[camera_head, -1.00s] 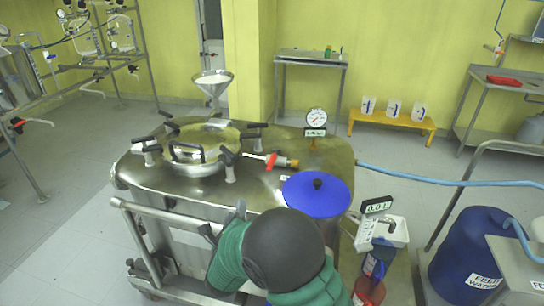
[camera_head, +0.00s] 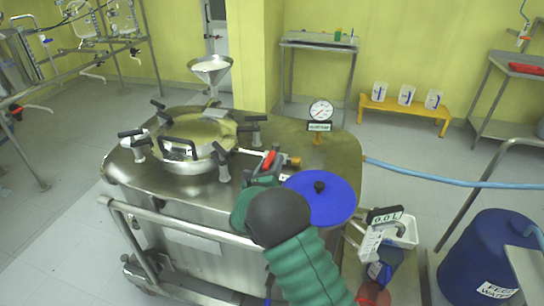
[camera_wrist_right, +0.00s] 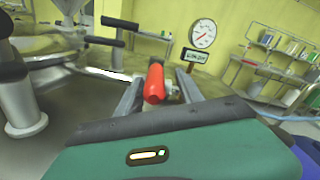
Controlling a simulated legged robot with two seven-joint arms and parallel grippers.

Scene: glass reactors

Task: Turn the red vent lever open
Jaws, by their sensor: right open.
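The red vent lever (camera_head: 268,160) sits on a small valve with a brass end (camera_head: 292,161), on top of the steel reactor vessel (camera_head: 335,165). In the right wrist view the lever (camera_wrist_right: 154,84) points toward the camera, between the two grey fingers. My right gripper (camera_head: 262,172) is at the lever, partly hidden by my green wrist and dark joint in the head view. In the wrist view the gripper (camera_wrist_right: 158,92) is open, with a finger on each side of the lever. Contact cannot be told. My left gripper is not in view.
Beside the valve are a round hatch (camera_head: 195,140) with black-handled clamps, a pressure gauge (camera_head: 320,111) and a blue round lid (camera_head: 322,198). A steel rail (camera_head: 185,225) runs along the vessel's front. A blue drum (camera_head: 490,255) stands at right.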

